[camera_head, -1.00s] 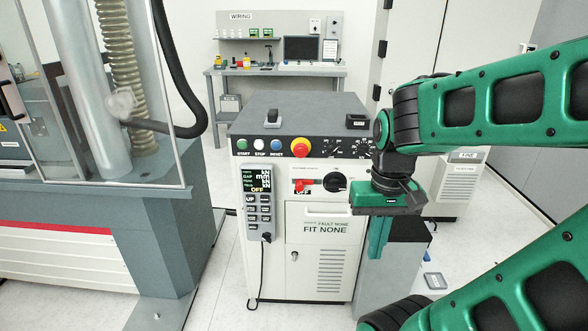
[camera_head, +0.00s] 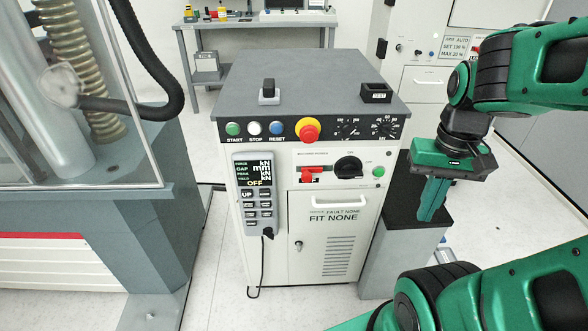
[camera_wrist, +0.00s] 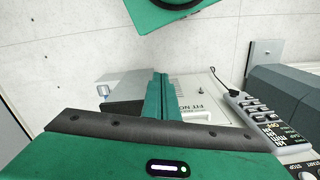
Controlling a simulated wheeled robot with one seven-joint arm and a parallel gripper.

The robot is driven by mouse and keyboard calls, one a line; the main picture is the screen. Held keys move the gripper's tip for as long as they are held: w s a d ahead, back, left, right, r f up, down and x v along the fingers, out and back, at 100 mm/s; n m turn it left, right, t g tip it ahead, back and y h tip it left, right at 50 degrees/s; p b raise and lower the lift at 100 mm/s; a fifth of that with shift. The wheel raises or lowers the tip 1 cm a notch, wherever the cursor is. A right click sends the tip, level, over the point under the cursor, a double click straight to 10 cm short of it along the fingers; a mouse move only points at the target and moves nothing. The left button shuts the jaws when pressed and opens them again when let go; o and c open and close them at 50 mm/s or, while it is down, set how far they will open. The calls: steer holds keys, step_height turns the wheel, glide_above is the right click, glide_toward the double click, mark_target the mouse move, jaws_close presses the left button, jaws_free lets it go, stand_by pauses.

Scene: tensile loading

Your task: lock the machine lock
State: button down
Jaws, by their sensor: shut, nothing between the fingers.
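The control cabinet (camera_head: 330,225) stands in the middle of the head view. On its front panel are a red lever-like part (camera_head: 311,175) and, right of it, a black rotary knob (camera_head: 348,167). A small keyhole-like lock (camera_head: 298,246) is on the cabinet door below. I cannot tell which of these is the machine lock. My gripper (camera_head: 430,212) is shut and empty, pointing down right of the cabinet, apart from the panel. In the wrist view its green fingers (camera_wrist: 163,95) are together, with the cabinet front (camera_wrist: 205,98) beyond, partly hidden.
A handheld keypad (camera_head: 256,195) hangs on the cabinet's left front. A red emergency button (camera_head: 308,130) sits above the panel. A grey pedestal with a dark top (camera_head: 400,215) stands right of the cabinet. The testing machine (camera_head: 110,215) is at left, with floor between.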

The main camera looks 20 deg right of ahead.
steer(key=w+a+r+n+h, duration=0.1)
steer(key=w+a+r+h, duration=0.1)
steer(key=w, duration=0.7)
steer(key=w+a+r+h, duration=0.1)
steer(key=w+a+h, duration=0.15)
steer(key=w, duration=0.75)
steer(key=w+a+f+n+t, duration=0.1)
steer(key=w+a, duration=0.4)
steer(key=a, duration=0.5)
steer(key=w+a+f+n+t, duration=0.1)
steer(key=w+a+t, duration=0.1)
steer(key=w+a, duration=0.4)
steer(key=a+h, duration=0.1)
steer(key=a, duration=0.2)
steer(key=shift+a+f, duration=0.25)
steer(key=shift+a, duration=0.1)
steer(key=shift+f, duration=0.1)
